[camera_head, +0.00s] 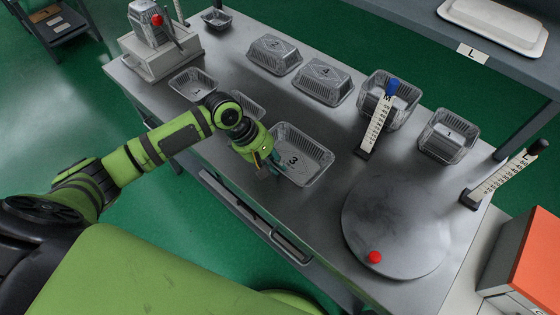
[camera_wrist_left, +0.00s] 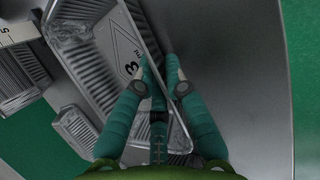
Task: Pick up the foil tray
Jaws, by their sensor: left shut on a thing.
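The foil tray marked 3 (camera_head: 313,164) is open side up on the metal table, in the middle of the head view. My left gripper (camera_head: 270,167) is at its near left wall. In the left wrist view the ribbed tray (camera_wrist_left: 98,75) lies beyond the teal fingers, and the fingertips of this gripper (camera_wrist_left: 165,88) are shut on its wall. The tray looks about level; I cannot tell whether it touches the table. My right gripper is not in view.
Upturned foil trays 2 (camera_head: 265,52) and 4 (camera_head: 315,80) lie behind. A round plate (camera_head: 400,215) with a red knob (camera_head: 374,257) and a scale post (camera_head: 376,130) stand right.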

